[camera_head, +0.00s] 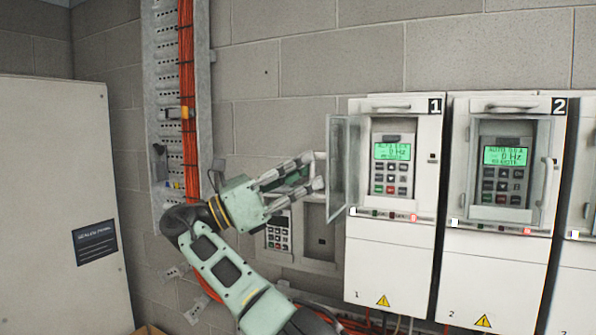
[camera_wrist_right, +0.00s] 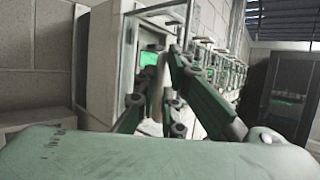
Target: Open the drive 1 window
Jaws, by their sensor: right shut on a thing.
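Drive 1 (camera_head: 391,255) is a white cabinet on the wall with a lit green display (camera_head: 392,152) and a keypad. Its clear framed window (camera_head: 343,165) is swung out to the left, hinged at the left of the panel, so the display and keypad are uncovered. My right gripper (camera_head: 315,172) is at the window's outer side, shut on its handle. In the right wrist view the fingers (camera_wrist_right: 155,103) close around a pale bar, with the green display (camera_wrist_right: 148,59) behind. My left gripper is out of view.
Drive 2 (camera_head: 490,275) stands close on the right with its window shut over its display. A wall box with a keypad (camera_head: 278,232) lies behind my right gripper. Orange cables (camera_head: 187,90) run down a metal tray. A pale cabinet (camera_head: 60,180) stands at the left.

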